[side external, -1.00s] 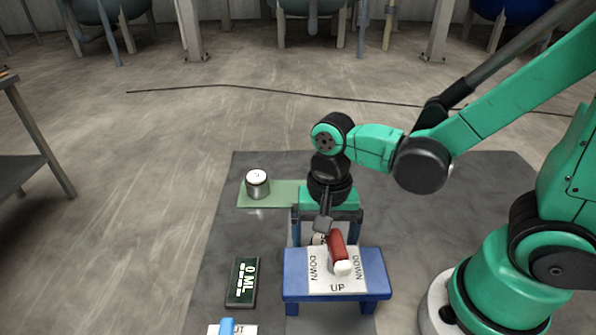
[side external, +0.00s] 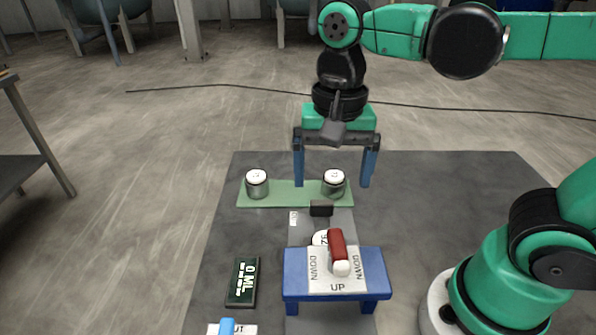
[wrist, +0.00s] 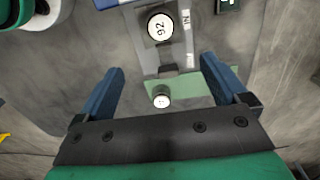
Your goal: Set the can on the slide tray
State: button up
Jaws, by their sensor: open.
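Two grey cans with white tops stand upright on a green mat (side external: 295,196). The left can (side external: 257,184) is at the mat's left end, and the right can (side external: 334,183) is towards its right end. My gripper (side external: 332,180) is open and empty, its blue fingers pointing down on either side of the right can in the picture. In the wrist view this can (wrist: 162,98) shows between the spread fingers, apart from both; the other can is hidden there. The slide tray (side external: 338,221) is a grey strip in front of the mat, with a black block (side external: 321,208) at its near-mat end.
A blue stand (side external: 372,262) marked UP and DOWN carries a red lever (side external: 337,245) and partly hides a round white face, reading 92 in the wrist view (wrist: 160,27). A dark panel (side external: 243,281) reads 0 ML. The grey floor mat right of the cans is clear.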

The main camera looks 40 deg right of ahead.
jog(key=w+d+f+n+t, duration=0.2)
jog(key=w+d+n+t, duration=0.1)
jog(key=d+n+t, duration=0.2)
jog(key=n+t, duration=0.2)
jog(key=n, duration=0.2)
jog(key=shift+w+d+f, duration=0.15)
jog(key=shift+w+f, duration=0.05)
jog(key=shift+f, duration=0.1)
